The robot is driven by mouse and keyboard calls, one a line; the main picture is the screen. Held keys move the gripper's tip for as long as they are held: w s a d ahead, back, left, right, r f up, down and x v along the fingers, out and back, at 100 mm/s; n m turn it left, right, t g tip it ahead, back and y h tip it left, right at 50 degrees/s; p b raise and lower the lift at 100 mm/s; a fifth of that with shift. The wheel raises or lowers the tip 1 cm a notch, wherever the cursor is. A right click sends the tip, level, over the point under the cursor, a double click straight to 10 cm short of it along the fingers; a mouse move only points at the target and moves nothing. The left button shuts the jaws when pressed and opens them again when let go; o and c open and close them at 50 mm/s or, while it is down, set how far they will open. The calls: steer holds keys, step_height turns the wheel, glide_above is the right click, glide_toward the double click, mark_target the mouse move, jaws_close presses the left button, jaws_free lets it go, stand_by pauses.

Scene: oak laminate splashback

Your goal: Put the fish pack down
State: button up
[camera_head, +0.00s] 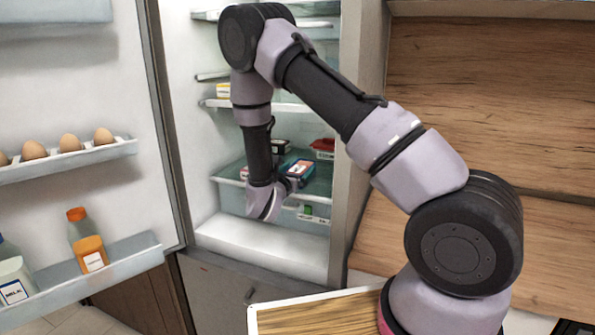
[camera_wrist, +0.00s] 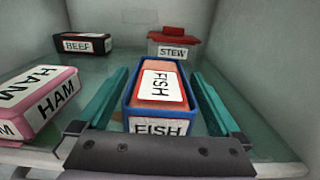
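The fish pack (camera_wrist: 160,105) is a blue tray with an orange-red top and white FISH labels. It appears to rest on the glass fridge shelf (camera_wrist: 112,66). In the head view the fish pack (camera_head: 301,168) is partly hidden by my gripper (camera_head: 291,184). In the wrist view my gripper (camera_wrist: 159,72) is open, with one teal finger on each side of the pack. A narrow gap shows between each finger and the pack. The near end of the pack lies close to the gripper's dark palm.
A pink ham pack (camera_wrist: 38,103) lies to the left. A black beef pack (camera_wrist: 84,44) and a red-lidded stew tub (camera_wrist: 174,48) stand behind. Fridge walls bound both sides. The open fridge door (camera_head: 115,205) holds eggs and bottles at the left.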

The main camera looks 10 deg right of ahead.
steer(key=v, duration=1.2)
steer(key=shift+r, duration=0.1)
